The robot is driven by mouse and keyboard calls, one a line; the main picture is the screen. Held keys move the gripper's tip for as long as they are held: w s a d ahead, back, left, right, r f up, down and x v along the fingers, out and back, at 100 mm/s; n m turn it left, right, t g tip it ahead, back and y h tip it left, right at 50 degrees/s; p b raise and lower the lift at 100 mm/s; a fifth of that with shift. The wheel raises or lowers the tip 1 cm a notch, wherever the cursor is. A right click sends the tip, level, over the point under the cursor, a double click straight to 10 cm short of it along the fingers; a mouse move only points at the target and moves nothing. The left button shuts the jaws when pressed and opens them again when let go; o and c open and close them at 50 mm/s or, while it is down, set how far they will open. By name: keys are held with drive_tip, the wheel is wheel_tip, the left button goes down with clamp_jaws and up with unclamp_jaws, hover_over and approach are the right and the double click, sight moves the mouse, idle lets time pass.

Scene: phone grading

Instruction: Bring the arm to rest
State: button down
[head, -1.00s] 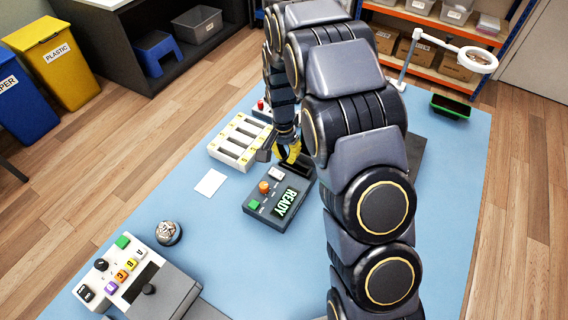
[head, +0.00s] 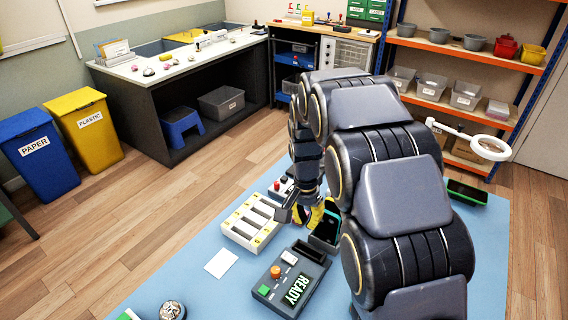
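My arm reaches over the blue table mat (head: 190,285) from the lower right and bends down at its far end. My gripper (head: 316,216), with yellow on its fingers, points down between the white slotted rack and a dark item with a green edge (head: 326,236). The arm hides part of the gripper, so I cannot tell whether its fingers are open or touch anything. A dark box with a green READY display (head: 298,288), an orange knob and a green button lies in front of the gripper.
The white slotted rack (head: 253,222) stands left of my gripper, with a white card (head: 221,263) in front of it. A small box with a red knob (head: 281,188) is behind. A ring lamp (head: 484,147) and a black-green tray (head: 467,193) are at the right. The mat's left part is mostly clear.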

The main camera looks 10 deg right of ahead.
drive_tip(key=s+a+r+n, duration=0.1)
drive_tip(key=s+r+n, duration=0.2)
drive_tip(key=s, duration=0.6)
drive_tip(key=s+a+r+n, duration=0.1)
drive_tip(key=s+r+n, duration=0.2)
drive_tip(key=s, duration=0.7)
drive_tip(key=s+a+r+n+g, duration=0.1)
drive_tip(key=s+r+n, duration=0.2)
drive_tip(key=s, duration=0.7)
drive_tip(key=shift+a+r+y, duration=0.3)
drive_tip(key=shift+r, duration=0.6)
